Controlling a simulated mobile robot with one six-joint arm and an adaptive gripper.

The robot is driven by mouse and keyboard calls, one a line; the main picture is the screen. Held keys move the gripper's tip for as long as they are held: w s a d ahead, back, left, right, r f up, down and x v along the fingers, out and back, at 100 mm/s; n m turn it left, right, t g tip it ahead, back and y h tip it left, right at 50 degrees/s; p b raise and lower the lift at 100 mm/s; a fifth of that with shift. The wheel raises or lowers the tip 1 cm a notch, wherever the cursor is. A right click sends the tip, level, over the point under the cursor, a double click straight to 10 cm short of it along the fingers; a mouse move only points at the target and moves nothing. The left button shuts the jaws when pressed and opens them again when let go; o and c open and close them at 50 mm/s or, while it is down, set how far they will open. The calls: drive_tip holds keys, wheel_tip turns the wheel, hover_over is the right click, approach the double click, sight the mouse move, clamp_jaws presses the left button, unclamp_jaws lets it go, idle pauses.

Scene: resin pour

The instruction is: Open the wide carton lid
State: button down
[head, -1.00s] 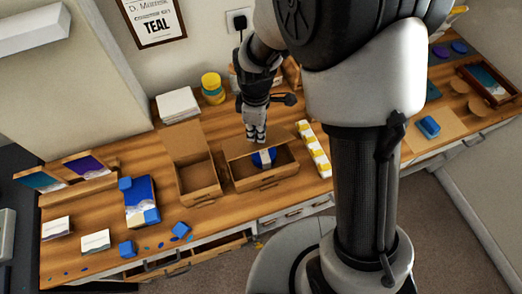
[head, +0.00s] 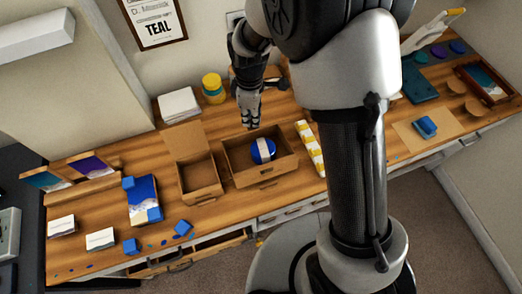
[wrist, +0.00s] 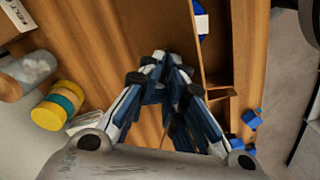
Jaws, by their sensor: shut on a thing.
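The wide carton (head: 232,172) stands on the bench with its top uncovered. A blue round item with a white band (head: 263,150) lies inside. My gripper (head: 249,124) is just behind the carton's back edge, pointing down. In the wrist view, the wide carton lid (wrist: 95,45) is a broad brown panel lying back from the carton's wall. My gripper's fingers (wrist: 165,68) are closed together at the lid. The exact contact is hidden by the fingers. The blue item also shows at the top of the wrist view (wrist: 202,22).
A narrower open carton (head: 200,190) stands directly left, its lid (head: 184,139) raised. A yellow-and-white strip (head: 309,148) lies close on the right. Stacked yellow and teal cans (head: 213,87) and a white stack (head: 178,104) stand behind. A drawer (head: 190,261) is open below.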

drive_tip(key=shift+w+a+r+p, duration=0.1)
drive_tip(key=shift+w+a+p, duration=0.05)
drive_tip(key=shift+w, duration=0.35)
drive_tip(key=shift+w+a+p, duration=0.15)
drive_tip(key=shift+w, duration=0.3)
drive_tip(key=w+a+f, duration=0.1)
drive_tip(key=w+a, duration=0.1)
drive_tip(key=w, duration=0.4)
drive_tip(key=shift+w+f+p, duration=0.25)
drive_tip(key=shift+w+p, duration=0.05)
drive_tip(key=shift+r, duration=0.1)
wheel_tip(320, 180, up, 9)
drive_tip(key=p, duration=0.6)
idle(1.0)
